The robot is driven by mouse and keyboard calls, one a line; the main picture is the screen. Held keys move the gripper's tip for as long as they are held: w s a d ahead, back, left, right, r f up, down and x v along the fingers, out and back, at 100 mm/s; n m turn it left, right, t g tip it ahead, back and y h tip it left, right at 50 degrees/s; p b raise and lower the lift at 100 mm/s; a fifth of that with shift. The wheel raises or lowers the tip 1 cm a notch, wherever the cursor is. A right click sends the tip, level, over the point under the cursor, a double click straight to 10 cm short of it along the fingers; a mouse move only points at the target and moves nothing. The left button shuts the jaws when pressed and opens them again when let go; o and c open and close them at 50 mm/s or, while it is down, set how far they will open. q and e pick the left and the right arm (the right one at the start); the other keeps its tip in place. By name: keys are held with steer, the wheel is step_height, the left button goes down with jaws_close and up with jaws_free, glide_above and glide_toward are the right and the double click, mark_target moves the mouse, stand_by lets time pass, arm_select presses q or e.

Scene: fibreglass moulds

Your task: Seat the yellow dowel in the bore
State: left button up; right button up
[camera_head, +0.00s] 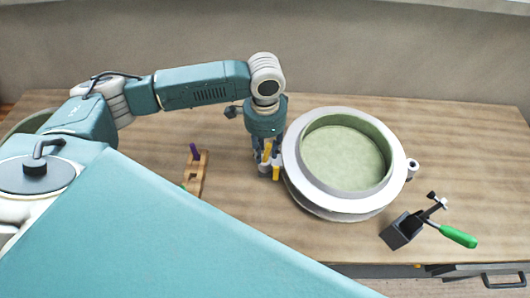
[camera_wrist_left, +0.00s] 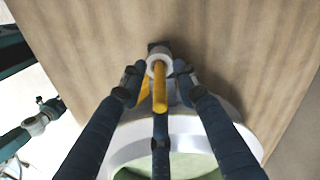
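The yellow dowel (camera_wrist_left: 160,88) stands between the fingers of my left gripper (camera_wrist_left: 158,78) in the left wrist view. Its far end meets the opening of a small white ring lug (camera_wrist_left: 158,54); how deep it sits I cannot tell. The two side fingers are spread on either side, with gaps to the dowel, and the third finger is below its near end. In the head view my left gripper (camera_head: 268,165) points down at the left edge of the round mould (camera_head: 305,188), and yellow shows between its fingers. My right gripper is not in view.
A wooden rack (camera_head: 195,180) with a purple peg (camera_head: 195,152) stands left of my gripper. A second small lug (camera_head: 412,165) is on the mould's right. A dark block (camera_head: 402,231) and a clamp with a green handle (camera_head: 457,236) lie front right. The table's back right is clear.

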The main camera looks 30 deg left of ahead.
arm_select(q)
step_height(320, 180, up, 12)
steer(key=b, duration=0.1)
steer(key=shift+f+b, duration=0.2)
steer(key=shift+b, duration=0.2)
